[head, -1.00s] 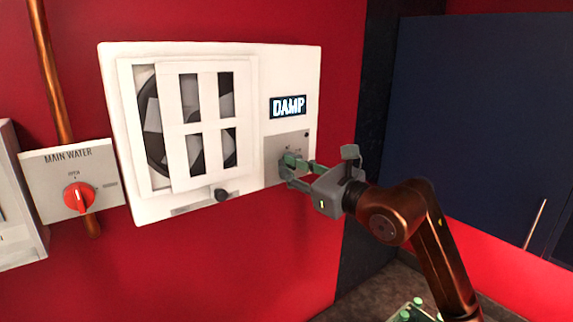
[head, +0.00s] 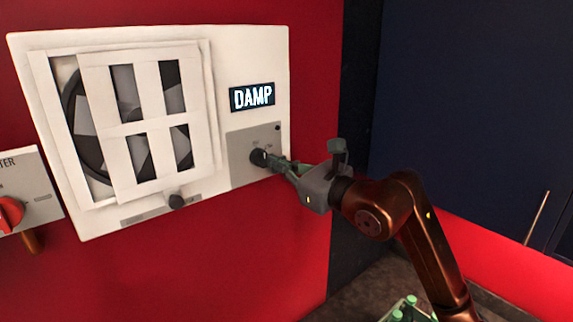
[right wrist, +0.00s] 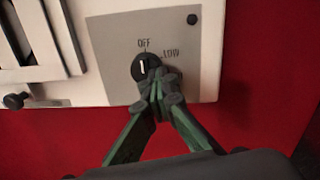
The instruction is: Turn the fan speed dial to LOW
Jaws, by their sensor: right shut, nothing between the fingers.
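The fan speed dial (head: 259,157) is a small black knob on a grey plate at the lower right of the white fan panel. In the right wrist view the dial (right wrist: 142,66) has a white mark pointing about straight up toward OFF; LOW is printed to its upper right. My right gripper (head: 277,162) is shut and empty. Its fingertips (right wrist: 164,84) are together at the dial's lower right side and hide part of its edge. I cannot tell whether they touch it. My left gripper is not in view.
The white fan panel (head: 217,38) has a shuttered fan, a lit DAMP sign (head: 252,96) and a small black knob (head: 177,201) below. A dark blue panel (head: 470,110) stands on the right.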

